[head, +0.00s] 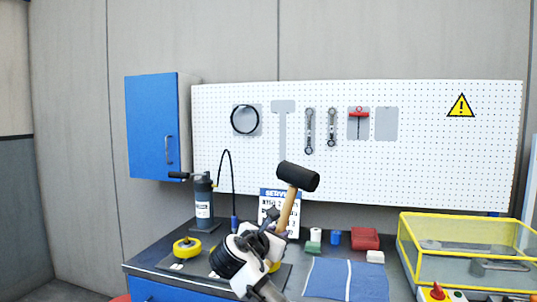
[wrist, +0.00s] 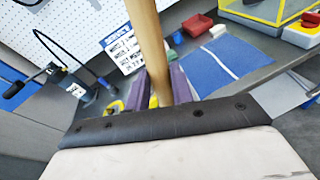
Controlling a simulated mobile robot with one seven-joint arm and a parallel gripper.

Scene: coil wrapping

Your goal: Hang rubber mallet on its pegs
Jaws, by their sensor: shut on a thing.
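The rubber mallet (head: 298,178) has a black head and a wooden handle. My gripper (head: 272,225) is shut on the handle and holds the mallet above the bench, tilted slightly right with its head up. In the wrist view the handle (wrist: 147,45) rises between the fingers (wrist: 160,90); the head is out of that view. The white pegboard (head: 420,130) stands behind. A grey mallet-shaped silhouette (head: 283,107) is on it, empty, between the black ring and the wrenches. The mallet is below this silhouette and apart from it. Its pegs are too small to tell.
The pegboard also bears a black ring (head: 245,120), two wrenches (head: 309,130) and a red-handled tool (head: 358,115). A grey pump (head: 204,205) with a hose stands left on the bench. A yellow-framed case (head: 410,250) stands right. A blue cabinet (head: 152,125) hangs left.

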